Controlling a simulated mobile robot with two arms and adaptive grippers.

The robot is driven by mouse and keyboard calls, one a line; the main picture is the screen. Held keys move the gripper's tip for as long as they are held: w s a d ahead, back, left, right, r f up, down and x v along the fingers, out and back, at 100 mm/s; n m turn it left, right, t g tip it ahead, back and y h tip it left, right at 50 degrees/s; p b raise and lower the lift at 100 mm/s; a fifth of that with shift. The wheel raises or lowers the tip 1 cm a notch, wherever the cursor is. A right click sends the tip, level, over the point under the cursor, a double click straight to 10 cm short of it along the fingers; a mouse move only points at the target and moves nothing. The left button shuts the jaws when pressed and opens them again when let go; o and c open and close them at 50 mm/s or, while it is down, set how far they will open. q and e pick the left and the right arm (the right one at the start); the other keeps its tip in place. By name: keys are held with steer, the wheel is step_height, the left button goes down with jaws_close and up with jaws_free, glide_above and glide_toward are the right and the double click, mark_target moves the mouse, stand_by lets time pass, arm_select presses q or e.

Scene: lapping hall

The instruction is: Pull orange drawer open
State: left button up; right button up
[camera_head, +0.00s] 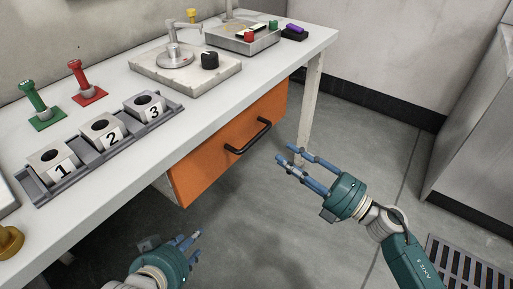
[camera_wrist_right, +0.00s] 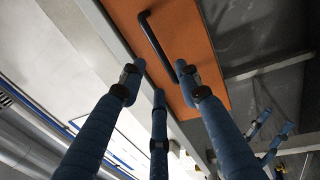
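The orange drawer (camera_head: 215,158) sits under the white workbench, its front seeming flush with the bench. A black bar handle (camera_head: 248,137) is fixed across its front. My right gripper (camera_head: 288,154) is open and empty, to the right of the handle and apart from it. In the right wrist view the handle (camera_wrist_right: 156,42) and the orange front (camera_wrist_right: 190,30) show beyond the spread blue fingers (camera_wrist_right: 158,90). My left gripper (camera_head: 192,240) is low at the bottom of the head view, below the drawer; its fingers look apart with nothing between them.
On the workbench (camera_head: 190,112) stand a numbered three-block rack (camera_head: 72,181), a green peg (camera_head: 38,103), a red peg (camera_head: 84,82), a grey plate with a knob (camera_head: 151,68) and a metal tray (camera_head: 262,43). A bench leg (camera_head: 309,105) stands right of the drawer. Floor before it is clear.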

mark_target(258, 138)
steer(key=x, duration=0.9)
steer(key=shift+w+a+r, duration=0.1)
steer(key=shift+w+a, duration=0.1)
steer(key=shift+w+a+r, duration=0.1)
steer(key=shift+w+a, duration=0.2)
steer(key=shift+a, duration=0.1)
arm_select(q)
steer(key=shift+t+h, duration=0.3)
steer(key=shift+t, duration=0.6)
steer(key=w+r, duration=0.1)
steer(key=w+d+r, duration=0.1)
steer(key=w, duration=0.1)
steer(key=shift+r, duration=0.4)
steer(key=shift+s, duration=0.1)
arm_select(e)
jaws_close()
